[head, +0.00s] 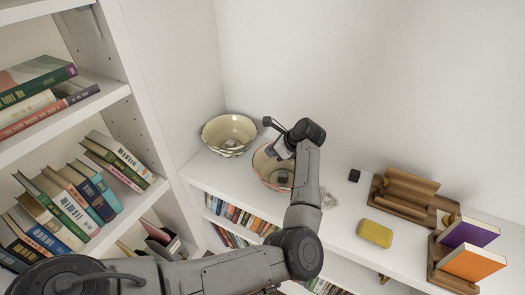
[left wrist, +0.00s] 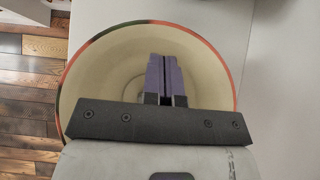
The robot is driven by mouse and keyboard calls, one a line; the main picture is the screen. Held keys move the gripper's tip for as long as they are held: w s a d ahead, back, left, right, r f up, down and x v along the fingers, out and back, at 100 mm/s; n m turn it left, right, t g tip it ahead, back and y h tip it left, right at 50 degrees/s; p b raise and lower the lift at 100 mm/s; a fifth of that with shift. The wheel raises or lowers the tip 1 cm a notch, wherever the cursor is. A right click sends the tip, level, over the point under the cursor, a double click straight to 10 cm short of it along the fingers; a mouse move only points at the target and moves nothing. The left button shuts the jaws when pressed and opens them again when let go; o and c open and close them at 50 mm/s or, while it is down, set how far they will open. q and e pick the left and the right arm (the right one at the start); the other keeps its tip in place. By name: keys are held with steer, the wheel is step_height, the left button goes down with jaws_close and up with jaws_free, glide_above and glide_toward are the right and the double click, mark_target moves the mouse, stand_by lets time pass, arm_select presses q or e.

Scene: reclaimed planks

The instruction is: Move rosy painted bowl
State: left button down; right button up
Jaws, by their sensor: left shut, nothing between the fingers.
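The rosy painted bowl (head: 262,171), cream inside with a reddish rim, stands on the white shelf top in the head view. In the left wrist view the bowl (left wrist: 95,85) fills the middle, with a red and dark green rim. My left gripper (head: 281,150) is over the bowl in the head view, hiding part of its right side. In the left wrist view its purple fingers (left wrist: 166,75) are together and empty, over the bowl's inside. I cannot tell whether they touch it. My right gripper is not in view.
A second cream bowl (head: 229,132) stands just left and behind. To the right are a small black cube (head: 354,175), a yellow block (head: 375,233), a wooden rack (head: 402,196) and a holder with books (head: 469,232). A bookcase (head: 115,95) rises at the left.

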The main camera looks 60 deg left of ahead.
mark_target(260, 152)
arm_select(q)
steer(key=d+r+m+p, duration=0.2)
steer(key=d+r+p, duration=0.3)
steer(key=d+p, duration=0.5)
steer(key=a+f, duration=0.2)
steer(key=a, duration=0.1)
steer(key=a+f+t+b, duration=0.1)
steer(key=a+f, duration=0.1)
steer(key=a, duration=0.2)
steer(key=a+f+t, duration=0.1)
steer(key=a+f, duration=0.1)
steer(key=a, duration=0.2)
steer(key=shift+s+a+f+m+y+b, duration=0.15)
steer(key=shift+s+f+m+y+b, duration=0.15)
steer(key=shift+m+y+b, duration=0.1)
steer(key=shift+s+a, duration=0.15)
steer(key=shift+a, duration=0.5)
